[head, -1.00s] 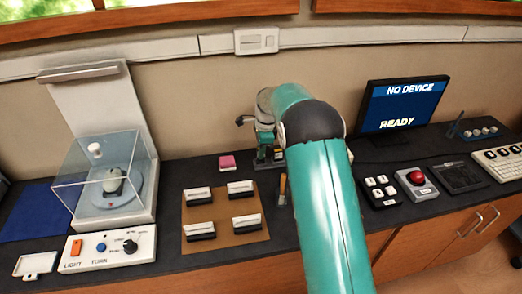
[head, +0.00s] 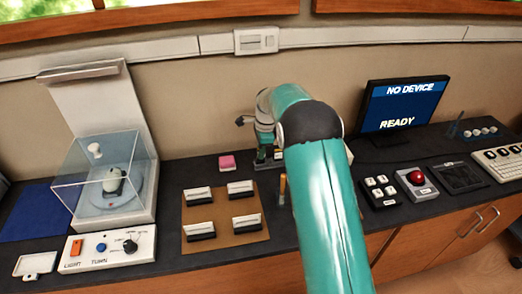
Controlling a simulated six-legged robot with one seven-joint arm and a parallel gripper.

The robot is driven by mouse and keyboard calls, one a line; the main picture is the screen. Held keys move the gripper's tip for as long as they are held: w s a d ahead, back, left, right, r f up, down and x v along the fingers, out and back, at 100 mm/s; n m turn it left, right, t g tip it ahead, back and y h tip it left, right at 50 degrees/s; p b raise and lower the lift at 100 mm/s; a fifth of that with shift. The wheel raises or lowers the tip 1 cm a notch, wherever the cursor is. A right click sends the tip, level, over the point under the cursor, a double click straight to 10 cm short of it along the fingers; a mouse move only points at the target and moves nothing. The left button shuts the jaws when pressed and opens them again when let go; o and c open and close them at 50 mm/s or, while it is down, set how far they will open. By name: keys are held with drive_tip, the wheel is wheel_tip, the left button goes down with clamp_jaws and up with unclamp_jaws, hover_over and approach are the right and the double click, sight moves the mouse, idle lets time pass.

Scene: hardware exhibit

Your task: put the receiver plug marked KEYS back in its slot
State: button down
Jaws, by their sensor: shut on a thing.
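My gripper (head: 265,146) is at the back of the counter, pointing down over a small dark block (head: 267,165), which looks like the slotted holder. My own arm covers the right side of this spot. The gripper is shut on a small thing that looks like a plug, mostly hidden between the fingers. No KEYS marking can be read at this size. Whether the held thing is in a slot or just above it cannot be told.
A brown board (head: 226,219) with several black-and-white blocks lies in front. A clear case (head: 105,175) and control panel (head: 108,249) stand left. A monitor (head: 403,106) reading NO DEVICE, READY, a keypad (head: 380,190) and a red button (head: 416,178) are right.

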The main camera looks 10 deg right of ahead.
drive_tip(key=shift+f, duration=0.9)
idle(0.4)
drive_tip(key=c, duration=0.9)
unclamp_jaws()
drive_tip(key=shift+o, duration=0.2)
drive_tip(key=shift+r, duration=0.1)
drive_tip(key=shift+r, duration=3.4)
